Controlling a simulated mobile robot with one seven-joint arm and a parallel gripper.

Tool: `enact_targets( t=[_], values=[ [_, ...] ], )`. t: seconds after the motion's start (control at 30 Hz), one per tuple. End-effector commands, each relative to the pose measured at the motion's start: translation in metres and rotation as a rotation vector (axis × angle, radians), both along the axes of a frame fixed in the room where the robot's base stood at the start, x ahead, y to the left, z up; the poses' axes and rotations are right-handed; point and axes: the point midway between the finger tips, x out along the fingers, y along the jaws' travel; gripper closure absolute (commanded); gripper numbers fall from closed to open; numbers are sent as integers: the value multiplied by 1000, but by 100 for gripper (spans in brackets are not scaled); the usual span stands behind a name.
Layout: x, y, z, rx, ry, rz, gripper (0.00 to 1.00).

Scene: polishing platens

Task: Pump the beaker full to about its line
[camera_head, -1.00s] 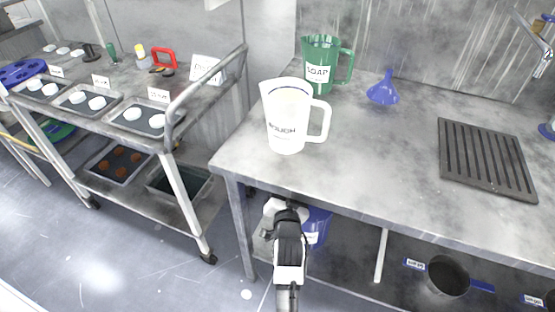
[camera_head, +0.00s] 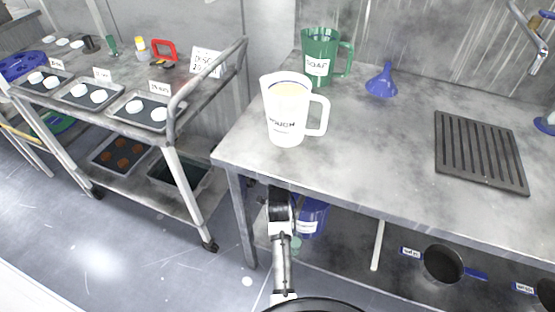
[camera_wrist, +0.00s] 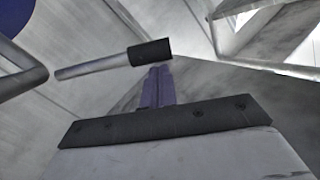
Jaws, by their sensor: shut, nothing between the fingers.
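A white beaker labelled "ROUGH" (camera_head: 286,128) stands upright near the table's front left corner, with tan contents visible inside its rim. A green beaker labelled "SOAP" (camera_head: 318,68) stands behind it. A blue container (camera_head: 313,217) sits under the table, partly hidden by my arm. My gripper's fingers (camera_wrist: 157,86) show in the wrist view, closed together and empty. A pale rod with a black end (camera_wrist: 150,53) lies just beyond the fingertips in that view; I cannot tell whether they touch. In the head view my arm reaches to the table's front edge and the fingers are not distinguishable.
A blue funnel (camera_head: 382,83) and a dark slotted mat (camera_head: 480,150) lie on the table (camera_head: 390,160). A dark pan (camera_head: 443,263) is under it. A cart (camera_head: 180,108) with trays stands at left. Floor between cart and table is clear.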

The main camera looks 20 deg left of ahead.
Motion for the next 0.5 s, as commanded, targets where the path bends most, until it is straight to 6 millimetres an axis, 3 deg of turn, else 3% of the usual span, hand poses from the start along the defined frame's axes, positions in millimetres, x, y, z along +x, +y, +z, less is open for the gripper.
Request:
enact_targets(
  t=[0.5],
  values=[
    [0,2,-6,-4,-2,1,100]
  ],
)
